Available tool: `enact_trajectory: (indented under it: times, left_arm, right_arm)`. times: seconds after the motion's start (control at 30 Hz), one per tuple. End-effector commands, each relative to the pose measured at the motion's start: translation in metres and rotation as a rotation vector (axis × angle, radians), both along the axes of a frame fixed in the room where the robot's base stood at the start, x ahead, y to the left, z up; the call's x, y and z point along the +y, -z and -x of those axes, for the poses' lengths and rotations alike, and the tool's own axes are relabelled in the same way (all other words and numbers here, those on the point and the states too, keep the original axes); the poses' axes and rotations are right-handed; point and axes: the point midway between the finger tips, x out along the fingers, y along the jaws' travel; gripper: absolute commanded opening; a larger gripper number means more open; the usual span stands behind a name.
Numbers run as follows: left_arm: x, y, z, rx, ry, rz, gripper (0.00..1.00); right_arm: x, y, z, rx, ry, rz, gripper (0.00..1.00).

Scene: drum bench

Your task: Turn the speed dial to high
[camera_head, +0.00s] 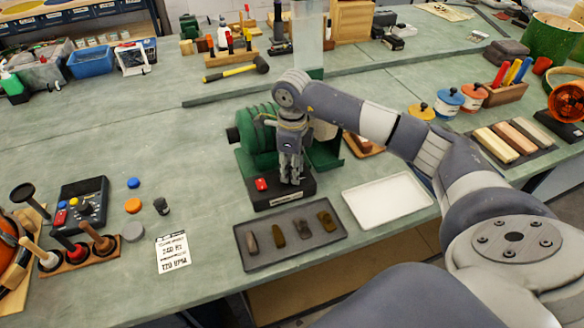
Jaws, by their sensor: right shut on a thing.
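A green drum machine (258,137) stands on the bench on a black base (284,194) with a red switch (261,184) on its front. My right gripper (291,178) points down at the base, just right of the red switch. Its fingers are shut on the speed dial, which they hide, so I cannot read its setting. My left gripper is not in view.
A dark tray (290,257) with several small stones lies in front of the machine, with a white tray (388,213) to its right. A printed card (173,252) and a black control box (80,203) lie to the left.

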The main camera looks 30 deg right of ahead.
Motion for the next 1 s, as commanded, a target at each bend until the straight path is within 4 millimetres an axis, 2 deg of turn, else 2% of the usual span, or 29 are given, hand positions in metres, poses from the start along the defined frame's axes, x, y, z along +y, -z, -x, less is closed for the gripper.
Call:
enact_trajectory:
  times: [0.03, 0.1, 0.4, 0.53, 0.67, 1.0]
  left_arm:
    - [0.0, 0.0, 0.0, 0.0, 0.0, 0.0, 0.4]
    - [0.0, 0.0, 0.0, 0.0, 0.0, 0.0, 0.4]
    - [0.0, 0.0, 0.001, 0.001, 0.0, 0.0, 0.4]
    - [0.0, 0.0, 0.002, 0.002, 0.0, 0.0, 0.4]
    - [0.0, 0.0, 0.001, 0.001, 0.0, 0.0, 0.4]
    - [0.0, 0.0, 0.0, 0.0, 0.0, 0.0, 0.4]
  right_arm:
    - [0.0, 0.0, 0.0, 0.0, 0.002, 0.0, 0.35]
    - [0.0, 0.0, 0.0, 0.0, 0.002, 0.0, 0.5]
    - [0.0, 0.0, 0.0, 0.0, 0.0, 0.0, 0.5]
    - [0.0, -0.008, -0.001, -0.004, 0.0, -0.001, 0.5]
    - [0.0, -0.028, -0.002, -0.006, -0.001, 0.0, 0.5]
    - [0.0, -0.098, -0.001, -0.004, 0.0, -0.001, 0.5]
